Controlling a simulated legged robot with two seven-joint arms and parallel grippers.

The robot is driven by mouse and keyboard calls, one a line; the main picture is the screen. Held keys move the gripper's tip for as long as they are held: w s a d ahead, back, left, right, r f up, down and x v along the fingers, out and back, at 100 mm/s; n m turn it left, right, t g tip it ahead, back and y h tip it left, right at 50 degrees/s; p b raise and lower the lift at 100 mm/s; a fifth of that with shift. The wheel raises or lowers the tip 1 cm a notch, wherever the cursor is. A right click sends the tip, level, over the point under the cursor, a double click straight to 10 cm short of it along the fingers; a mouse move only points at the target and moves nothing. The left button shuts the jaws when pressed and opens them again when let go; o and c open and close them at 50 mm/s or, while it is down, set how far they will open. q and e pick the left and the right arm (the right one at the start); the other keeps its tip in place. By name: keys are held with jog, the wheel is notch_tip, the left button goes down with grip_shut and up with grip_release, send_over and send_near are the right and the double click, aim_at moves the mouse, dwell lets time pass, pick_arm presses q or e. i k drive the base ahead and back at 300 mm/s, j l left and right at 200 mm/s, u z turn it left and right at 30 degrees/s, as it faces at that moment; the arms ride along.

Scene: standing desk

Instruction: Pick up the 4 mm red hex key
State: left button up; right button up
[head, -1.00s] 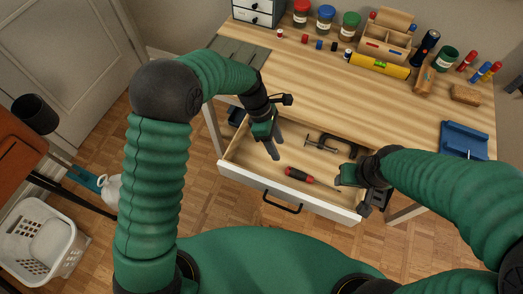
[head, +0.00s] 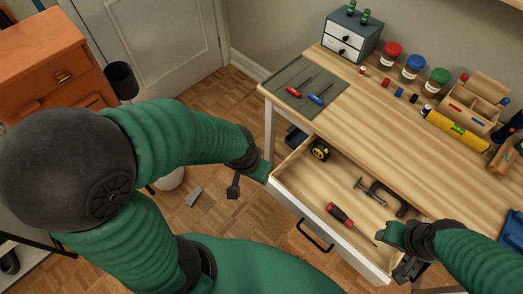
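Two slim tools lie on a grey mat (head: 283,76) at the desk's left end: a red-handled tool (head: 295,89) and, to its right, a blue-handled tool (head: 316,98). The red one looks like a hex key, but its size cannot be read. Another red-handled tool (head: 340,214), like a screwdriver, lies in the open drawer. My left gripper (head: 259,172) is at the drawer's left end, below and left of the mat; its fingers are not clear. My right gripper (head: 395,237) is at the drawer's right end; its fingers are not clear either.
The open drawer (head: 335,245) also holds a tape measure (head: 320,150) and a clamp (head: 388,198). A small drawer cabinet (head: 351,38) stands behind the mat. Several lidded jars, including a red-lidded one (head: 391,54), stand along the back. The desk's middle is clear.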

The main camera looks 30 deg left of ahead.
aim_at(292, 90)
jog(key=i+j, duration=0.2)
jog(key=j, duration=0.15)
jog(key=i+j+z, duration=0.1)
jog(key=j, duration=0.3)
jog(key=i+j, duration=0.25)
jog(key=j, duration=0.15)
jog(key=i+j, duration=0.15)
jog(key=j, duration=0.2)
jog(key=z, duration=0.05)
